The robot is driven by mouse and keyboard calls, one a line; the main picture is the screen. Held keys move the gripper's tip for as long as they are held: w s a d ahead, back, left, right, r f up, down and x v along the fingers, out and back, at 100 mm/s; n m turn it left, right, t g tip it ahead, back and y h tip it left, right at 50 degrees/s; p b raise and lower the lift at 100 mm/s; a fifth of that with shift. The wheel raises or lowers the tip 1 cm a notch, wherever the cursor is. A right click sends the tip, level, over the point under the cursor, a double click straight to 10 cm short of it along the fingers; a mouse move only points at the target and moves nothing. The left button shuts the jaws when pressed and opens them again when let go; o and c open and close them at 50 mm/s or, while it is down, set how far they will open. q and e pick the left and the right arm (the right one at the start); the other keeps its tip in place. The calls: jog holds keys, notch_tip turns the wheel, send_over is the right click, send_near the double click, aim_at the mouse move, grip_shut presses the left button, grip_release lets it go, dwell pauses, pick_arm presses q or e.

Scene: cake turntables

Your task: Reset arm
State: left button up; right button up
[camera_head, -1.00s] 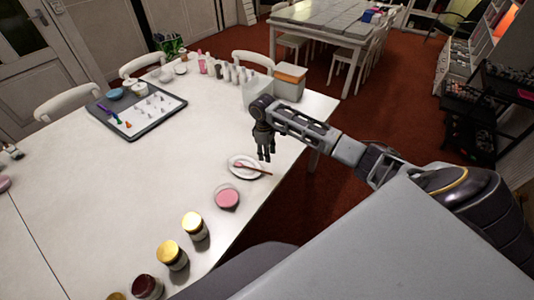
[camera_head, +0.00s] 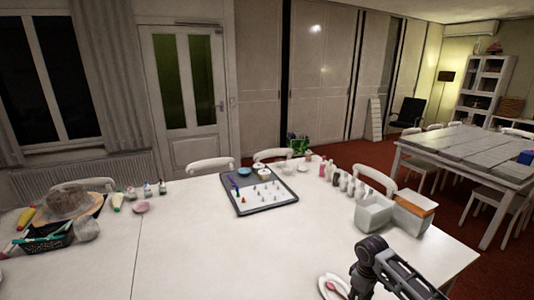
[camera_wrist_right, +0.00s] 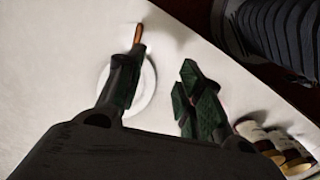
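My right arm comes in at the bottom right of the head view, with its gripper (camera_head: 362,282) low beside the white plate (camera_head: 325,284). In the right wrist view the two fingers of my right gripper (camera_wrist_right: 160,62) are apart with nothing between them. The plate (camera_wrist_right: 150,88) lies below, partly hidden by the left finger. A utensil with an orange-brown end (camera_wrist_right: 138,34) lies on it, mostly hidden by that finger. My left gripper is in neither view.
On the white table (camera_head: 190,260) are a grey tray (camera_head: 241,207) with small pieces, white containers (camera_head: 374,216) and several bottles (camera_head: 343,181). A dark basket (camera_head: 50,240) stands at left. Jars (camera_wrist_right: 270,145) show at lower right in the wrist view. The table's middle is clear.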

jog(key=s+a+f+t+y, duration=0.1)
jog(key=s+a+f+t, duration=0.1)
jog(key=s+a, duration=0.9)
jog(key=shift+s+d+r+m+t, duration=0.85)
jog(key=shift+s+r+m, duration=1.9)
jog(key=shift+s, duration=2.9)
notch_tip(320, 180, down, 33)
jog(key=s+g, duration=0.1)
jog(key=s, duration=0.2)
jog(key=s+d+f, duration=0.2)
jog(key=s+f, duration=0.8)
jog(key=s, duration=0.1)
jog(key=s+d+f+g+b, duration=0.1)
jog(key=s+f, duration=0.9)
jog(key=s, duration=0.1)
jog(key=shift+d+f+n+h, duration=0.35)
jog(key=shift+f+h, duration=0.05)
